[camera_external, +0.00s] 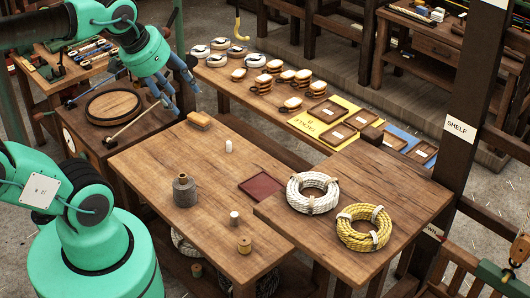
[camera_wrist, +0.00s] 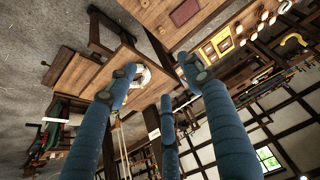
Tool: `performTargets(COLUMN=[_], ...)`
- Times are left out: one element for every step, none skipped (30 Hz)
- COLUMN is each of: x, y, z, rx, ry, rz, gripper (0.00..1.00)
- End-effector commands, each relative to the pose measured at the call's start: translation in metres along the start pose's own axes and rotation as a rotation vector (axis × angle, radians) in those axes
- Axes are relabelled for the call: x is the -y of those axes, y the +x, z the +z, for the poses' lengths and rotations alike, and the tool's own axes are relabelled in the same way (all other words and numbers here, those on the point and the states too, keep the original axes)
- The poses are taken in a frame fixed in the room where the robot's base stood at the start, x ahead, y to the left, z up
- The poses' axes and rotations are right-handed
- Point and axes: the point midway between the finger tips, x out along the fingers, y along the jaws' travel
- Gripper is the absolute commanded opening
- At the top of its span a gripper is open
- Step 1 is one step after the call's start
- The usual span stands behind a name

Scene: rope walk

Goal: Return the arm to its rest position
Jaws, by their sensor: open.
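My teal arm (camera_external: 65,190) rises at the left of the external view and bends over toward the upper left. My gripper (camera_external: 168,98) hangs there with blue fingers pointing down, beside the side bench with the round wooden lid. In the wrist view my gripper (camera_wrist: 158,80) shows three blue fingers spread apart, with nothing held between them. Part of a pale rope coil (camera_wrist: 143,78) shows far behind one finger.
The main table (camera_external: 150,160) holds a brush (camera_external: 199,121), a grey twine spool (camera_external: 185,190), a dark red mat (camera_external: 260,187) and small spools. White (camera_external: 313,192) and yellow (camera_external: 364,227) rope coils lie on the right.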

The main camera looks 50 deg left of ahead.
Motion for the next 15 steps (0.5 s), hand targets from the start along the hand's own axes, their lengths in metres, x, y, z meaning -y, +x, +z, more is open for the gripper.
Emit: performTargets(x=[0.0,0.0,0.0,0.0,0.0,0.0,0.0,0.0,0.0,0.0,0.0,0.0,0.0,0.0,0.0], y=[0.002,0.003,0.005,0.007,0.009,0.013,0.016,0.02,0.025,0.029,0.034,0.04,0.045,0.05,0.057], z=[0.001,0.002,0.003,0.004,0.005,0.007,0.009,0.011,0.013,0.016,0.018,0.021,0.024,0.027,0.03], rx=[0.0,0.0,0.0,0.0,0.0,0.0,0.0,0.0,0.0,0.0,0.0,0.0,0.0,0.001,0.001], ry=[0.0,0.0,0.0,0.001,0.001,0.001,0.001,0.001,0.001,0.001,0.001,0.001,0.001,0.001,0.001], rz=[0.0,0.0,0.0,0.0,0.0,0.0,0.0,0.0,0.0,0.0,0.0,0.0,0.0,0.0,0.0], gripper=[0.51,0.51,0.51,0.51,0.51,0.51,0.51,0.51,0.51,0.51,0.51,0.51,0.51,0.51,0.51])
